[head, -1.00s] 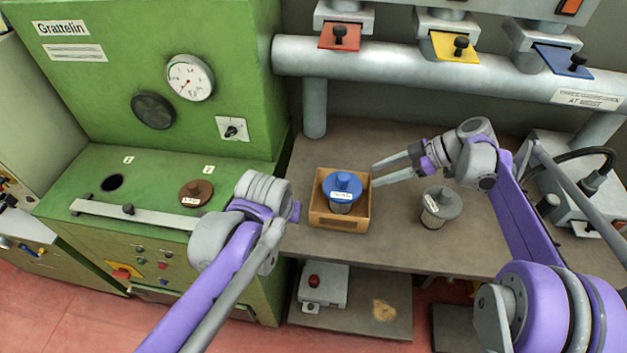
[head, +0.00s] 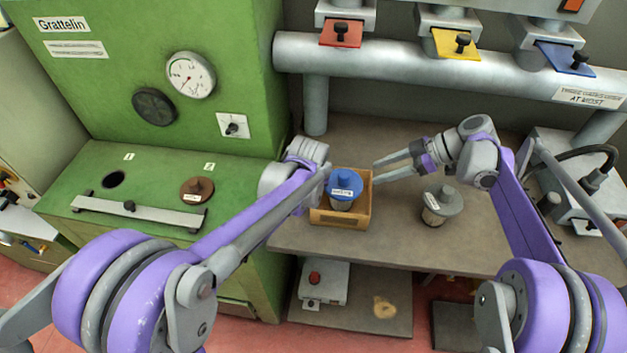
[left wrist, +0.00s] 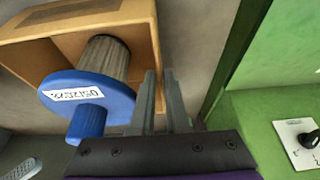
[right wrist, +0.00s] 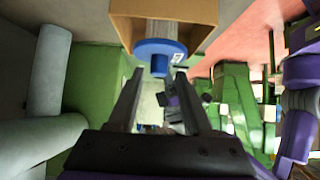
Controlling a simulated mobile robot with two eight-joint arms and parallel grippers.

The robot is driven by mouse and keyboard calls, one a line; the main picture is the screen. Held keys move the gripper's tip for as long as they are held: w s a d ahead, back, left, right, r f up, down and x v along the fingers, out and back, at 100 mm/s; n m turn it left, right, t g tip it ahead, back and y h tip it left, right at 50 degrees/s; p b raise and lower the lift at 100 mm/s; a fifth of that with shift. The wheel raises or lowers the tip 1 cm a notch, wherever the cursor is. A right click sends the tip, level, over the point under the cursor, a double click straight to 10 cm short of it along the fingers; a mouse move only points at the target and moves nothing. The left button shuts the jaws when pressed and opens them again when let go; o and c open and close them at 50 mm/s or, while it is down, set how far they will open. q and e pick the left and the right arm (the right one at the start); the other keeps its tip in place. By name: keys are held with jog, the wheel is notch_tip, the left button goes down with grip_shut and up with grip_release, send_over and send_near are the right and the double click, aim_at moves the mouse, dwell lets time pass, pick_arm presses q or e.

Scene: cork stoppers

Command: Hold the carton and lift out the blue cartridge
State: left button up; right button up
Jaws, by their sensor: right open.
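The blue cartridge (head: 344,184), with a wide blue cap and a ribbed grey body, stands in the open brown carton (head: 325,217) on the bench. The cartridge also shows in the left wrist view (left wrist: 95,98) and the right wrist view (right wrist: 158,50). My left gripper (left wrist: 161,72) is at the carton's left side, its two fingers close together by the carton wall; whether they grip it I cannot tell. In the head view my left arm hides these fingers. My right gripper (head: 376,172) is open and empty, just right of the carton, pointing toward the cartridge.
A grey-capped cartridge (head: 441,203) stands on the bench right of the carton. A brown-capped one (head: 197,188) sits in the green machine (head: 150,225) at left. A thick grey pipe (head: 400,65) with coloured slides runs behind. The bench front edge is close to the carton.

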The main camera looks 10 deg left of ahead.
pick_arm(q)
jog(key=shift+x, duration=2.15)
grip_shut()
jog(key=shift+o, duration=2.2)
grip_release()
jog(key=shift+r, duration=0.15)
